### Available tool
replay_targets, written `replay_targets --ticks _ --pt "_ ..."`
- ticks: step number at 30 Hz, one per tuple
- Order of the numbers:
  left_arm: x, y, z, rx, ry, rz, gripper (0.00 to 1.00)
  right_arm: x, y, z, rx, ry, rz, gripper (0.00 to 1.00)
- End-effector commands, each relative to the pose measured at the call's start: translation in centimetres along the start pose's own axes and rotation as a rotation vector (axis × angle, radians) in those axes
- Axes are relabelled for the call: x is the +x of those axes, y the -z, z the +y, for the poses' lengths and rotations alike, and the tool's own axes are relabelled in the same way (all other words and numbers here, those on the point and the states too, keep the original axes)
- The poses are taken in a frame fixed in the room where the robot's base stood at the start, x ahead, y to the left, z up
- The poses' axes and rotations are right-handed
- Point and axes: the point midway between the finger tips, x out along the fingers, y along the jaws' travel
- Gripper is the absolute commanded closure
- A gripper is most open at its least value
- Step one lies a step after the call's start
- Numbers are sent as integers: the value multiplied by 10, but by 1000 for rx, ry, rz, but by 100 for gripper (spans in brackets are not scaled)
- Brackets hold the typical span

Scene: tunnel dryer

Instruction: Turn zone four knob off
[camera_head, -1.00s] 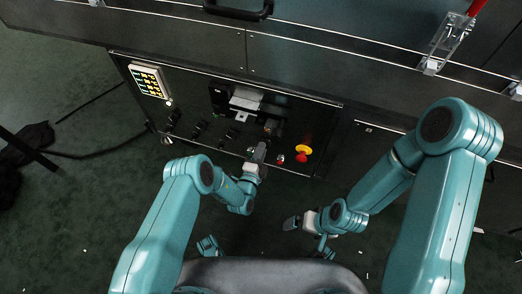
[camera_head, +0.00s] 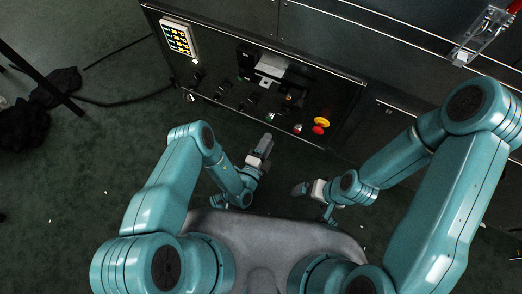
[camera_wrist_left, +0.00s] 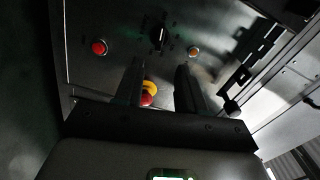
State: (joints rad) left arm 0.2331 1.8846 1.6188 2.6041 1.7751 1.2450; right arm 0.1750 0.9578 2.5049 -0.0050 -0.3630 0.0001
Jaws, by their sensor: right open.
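The dark control panel (camera_head: 345,108) carries a row of small black knobs (camera_head: 250,101) in the head view. Their labels are too small to read, so I cannot tell which is zone four or how it is set. In the left wrist view a black knob (camera_wrist_left: 158,38) sits between a red button (camera_wrist_left: 99,47) and an orange button (camera_wrist_left: 194,52). My left gripper (camera_head: 264,146) is just off the panel's lower edge, touching nothing. Its two fingers stand apart and empty in the wrist view (camera_wrist_left: 158,82). My right gripper (camera_head: 301,189) is open and empty, lower right, away from the panel.
A red emergency button on a yellow base (camera_head: 321,124) is at the panel's right; it shows between my left fingers in the wrist view (camera_wrist_left: 148,93). Dark cables (camera_head: 125,101) lie on the floor at left.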

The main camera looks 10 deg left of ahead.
Motion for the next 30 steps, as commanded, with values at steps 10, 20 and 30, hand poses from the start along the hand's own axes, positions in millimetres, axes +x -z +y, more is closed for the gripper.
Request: replay_targets --ticks 10,20,30 --pt "-49 0 0 0 -2 -1 61 -10 0 -3 1 0 1 0" --pt "-50 0 1 0 -1 1 61 -9 0 -3 1 0 1 0" --pt "-45 6 -6 15 -12 53 61 -12 0 -4 1 0 1 0"
